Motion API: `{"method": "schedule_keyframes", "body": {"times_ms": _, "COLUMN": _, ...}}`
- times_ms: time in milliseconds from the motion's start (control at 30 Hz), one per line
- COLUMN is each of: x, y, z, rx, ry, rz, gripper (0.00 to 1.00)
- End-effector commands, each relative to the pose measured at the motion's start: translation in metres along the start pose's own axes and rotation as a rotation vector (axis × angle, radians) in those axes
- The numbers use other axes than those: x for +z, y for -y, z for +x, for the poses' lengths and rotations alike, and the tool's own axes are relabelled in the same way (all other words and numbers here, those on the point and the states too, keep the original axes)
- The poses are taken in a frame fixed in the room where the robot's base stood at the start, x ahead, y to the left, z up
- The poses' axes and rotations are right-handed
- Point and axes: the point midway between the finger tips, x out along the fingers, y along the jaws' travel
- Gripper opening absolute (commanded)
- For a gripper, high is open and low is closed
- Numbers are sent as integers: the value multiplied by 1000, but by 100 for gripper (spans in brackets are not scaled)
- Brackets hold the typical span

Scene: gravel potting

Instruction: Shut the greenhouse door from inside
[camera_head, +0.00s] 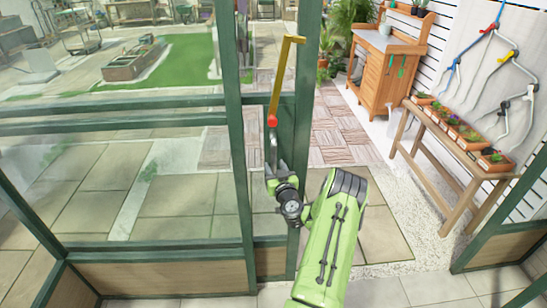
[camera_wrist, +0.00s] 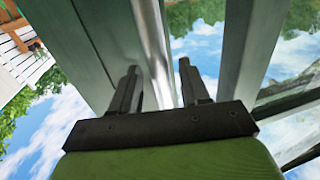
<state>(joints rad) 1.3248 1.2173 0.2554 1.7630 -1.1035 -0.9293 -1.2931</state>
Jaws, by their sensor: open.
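The greenhouse door (camera_head: 300,95) appears as a narrow green-framed glazed panel with a timber base, seen at a steep angle. It stands open, with a clear gap to its right. A yellow bar with a red lower end (camera_head: 275,95) shows at the door, above my gripper (camera_head: 271,160). My gripper's jaws are open close to the door frame. In the wrist view, a shiny metal bar (camera_wrist: 155,45) runs upright beyond and between the two fingertips (camera_wrist: 158,78). I cannot tell whether the fingers touch it.
Green-framed glass (camera_head: 130,185) fills the left. A low wall section (camera_head: 505,245) bounds the opening at right. Outside, a wooden bench with potted plants (camera_head: 460,140) and an orange potting cabinet (camera_head: 390,70) stand along the right wall. Paving in the opening is clear.

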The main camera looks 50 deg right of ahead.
Motion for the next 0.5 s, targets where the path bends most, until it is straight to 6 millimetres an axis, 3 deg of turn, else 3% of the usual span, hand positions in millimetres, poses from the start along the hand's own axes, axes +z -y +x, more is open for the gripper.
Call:
{"method": "schedule_keyframes", "body": {"times_ms": 133, "x": 0, "y": 0, "z": 16, "rx": 0, "ry": 0, "rz": 2, "gripper": 46}}
{"method": "schedule_keyframes", "body": {"times_ms": 400, "x": 2, "y": 0, "z": 20, "rx": 0, "ry": 2, "rz": 4, "gripper": 46}}
{"method": "schedule_keyframes", "body": {"times_ms": 500, "x": 2, "y": 0, "z": 20, "rx": 1, "ry": 2, "rz": 3, "gripper": 33}}
